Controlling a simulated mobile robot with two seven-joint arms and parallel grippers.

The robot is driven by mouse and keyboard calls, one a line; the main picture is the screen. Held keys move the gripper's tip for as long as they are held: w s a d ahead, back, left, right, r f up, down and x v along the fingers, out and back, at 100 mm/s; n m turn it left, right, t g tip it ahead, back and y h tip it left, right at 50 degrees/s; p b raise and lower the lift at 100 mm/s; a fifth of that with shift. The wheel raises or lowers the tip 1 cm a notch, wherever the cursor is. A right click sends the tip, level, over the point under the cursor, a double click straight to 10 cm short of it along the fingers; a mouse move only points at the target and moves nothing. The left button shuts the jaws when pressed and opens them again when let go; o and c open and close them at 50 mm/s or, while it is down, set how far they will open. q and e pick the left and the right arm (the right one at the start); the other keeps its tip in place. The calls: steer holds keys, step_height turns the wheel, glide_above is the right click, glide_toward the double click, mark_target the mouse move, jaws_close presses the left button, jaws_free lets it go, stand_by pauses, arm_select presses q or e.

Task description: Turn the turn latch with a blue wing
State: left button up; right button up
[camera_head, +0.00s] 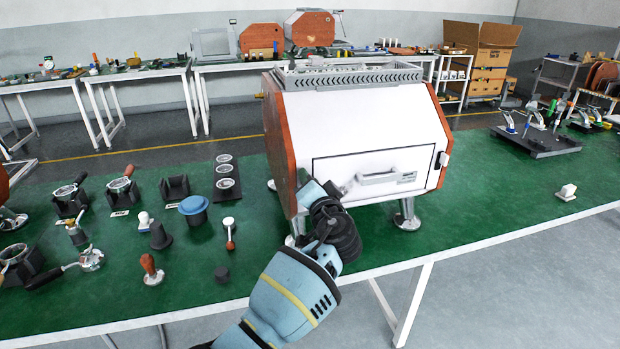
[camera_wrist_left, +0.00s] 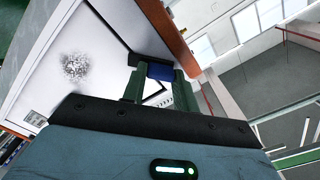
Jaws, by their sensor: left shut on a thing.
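The espresso machine (camera_head: 365,125) has a white front and wooden side panels, with a framed front panel and a grey handle (camera_head: 385,178). My left gripper (camera_head: 334,189) is at the left edge of that panel. In the left wrist view, the blue wing (camera_wrist_left: 160,71) of the turn latch sits between the two green fingers of my left gripper (camera_wrist_left: 160,88), which are shut on it. The rest of the latch is hidden by the gripper. In the head view my gripper and wrist hide the latch. My right gripper is in neither view.
The machine stands on metal feet (camera_head: 407,216) on a green table (camera_head: 490,195). Left of it lie a blue round part (camera_head: 194,208), a tamper (camera_head: 151,268) and several black holders. The green top between is clear.

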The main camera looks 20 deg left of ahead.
arm_select(q)
steer(key=shift+s+a+f+m+p, duration=0.1)
steer(key=shift+m+p, duration=0.7)
steer(key=shift+m, duration=1.2)
steer(key=shift+f+m+p, duration=0.1)
steer(key=shift+m+p, duration=0.65)
steer(key=shift+m, duration=1.25)
steer(key=shift+f, duration=0.1)
steer(key=o, duration=1)
